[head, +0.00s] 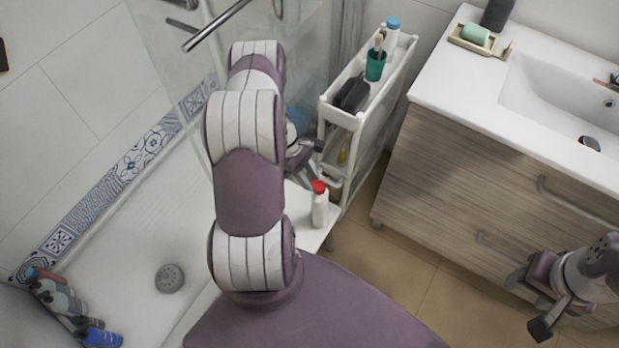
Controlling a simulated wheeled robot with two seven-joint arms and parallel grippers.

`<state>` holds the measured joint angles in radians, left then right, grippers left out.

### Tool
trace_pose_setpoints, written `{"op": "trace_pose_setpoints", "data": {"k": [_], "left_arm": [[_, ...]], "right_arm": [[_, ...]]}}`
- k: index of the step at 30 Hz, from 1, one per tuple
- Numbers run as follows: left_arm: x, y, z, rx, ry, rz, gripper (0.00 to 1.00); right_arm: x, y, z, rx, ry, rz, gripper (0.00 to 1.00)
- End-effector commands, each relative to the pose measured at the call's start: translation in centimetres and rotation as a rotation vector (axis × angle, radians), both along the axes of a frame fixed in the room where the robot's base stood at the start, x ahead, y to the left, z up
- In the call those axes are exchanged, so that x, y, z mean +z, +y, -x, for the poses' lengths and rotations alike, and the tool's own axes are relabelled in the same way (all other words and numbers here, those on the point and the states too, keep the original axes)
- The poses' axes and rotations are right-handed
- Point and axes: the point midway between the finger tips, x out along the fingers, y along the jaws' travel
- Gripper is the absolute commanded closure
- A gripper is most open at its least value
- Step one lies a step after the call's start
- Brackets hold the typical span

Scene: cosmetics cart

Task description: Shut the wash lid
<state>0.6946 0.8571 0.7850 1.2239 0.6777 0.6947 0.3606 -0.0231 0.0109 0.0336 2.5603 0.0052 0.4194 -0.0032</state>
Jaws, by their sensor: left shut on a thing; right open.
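A white bottle with a red cap (320,206) stands upright at the front end of the cart, low down. I cannot tell whether this is the wash, or whether its lid is open. My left gripper (309,157) is beside the cart's near end, above and left of that bottle. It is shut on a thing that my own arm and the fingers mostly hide. My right gripper (528,305) is open and empty at the lower right, in front of the vanity drawers.
The narrow white cart (336,116) carries a green cup (376,65), a dark pouch (352,94) and a blue-capped bottle (392,36) on top. The vanity (480,150) stands to its right. Several bottles (62,300) lie at the lower left. Tiled floor (385,262) is clear.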

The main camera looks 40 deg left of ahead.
Motion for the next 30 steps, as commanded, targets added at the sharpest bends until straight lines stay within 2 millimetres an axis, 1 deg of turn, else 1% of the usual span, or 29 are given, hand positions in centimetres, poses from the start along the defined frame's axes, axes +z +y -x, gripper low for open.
{"op": "trace_pose_setpoints", "data": {"k": [1,8,9,10,11,18,21,23,30], "left_arm": [[-0.3,0.1,0.1,0.001,0.0,0.008,0.98],[-0.1,0.0,0.1,0.0,0.0,0.008,0.98],[-0.1,0.0,0.1,-0.001,0.0,0.008,0.55],[-0.1,0.0,0.1,-0.001,0.0,0.008,0.45],[-0.1,0.0,0.1,-0.001,0.0,0.008,0.42],[0.0,0.1,0.0,-0.001,-0.001,0.008,0.42],[0.6,0.4,0.0,-0.001,-0.003,0.007,0.42],[1.6,1.0,0.0,-0.001,-0.005,0.004,0.42],[7.0,4.1,0.4,0.0,-0.004,0.006,0.42]], "right_arm": [[-0.4,0.0,0.0,0.0,0.0,0.0,0.47],[-0.1,0.0,0.0,0.0,-0.001,0.0,0.47],[-0.1,0.0,0.0,0.0,-0.001,0.0,0.47],[-0.1,0.0,0.0,0.0,-0.001,0.0,0.47],[-0.1,0.0,0.0,0.0,-0.001,0.0,0.47],[-0.1,0.0,0.0,0.0,-0.001,0.0,0.47],[-0.1,0.0,0.0,0.0,-0.001,0.0,0.47],[-0.1,0.0,0.0,0.0,-0.001,0.0,0.47],[-0.2,0.0,0.0,0.0,-0.001,0.0,0.47]]}}
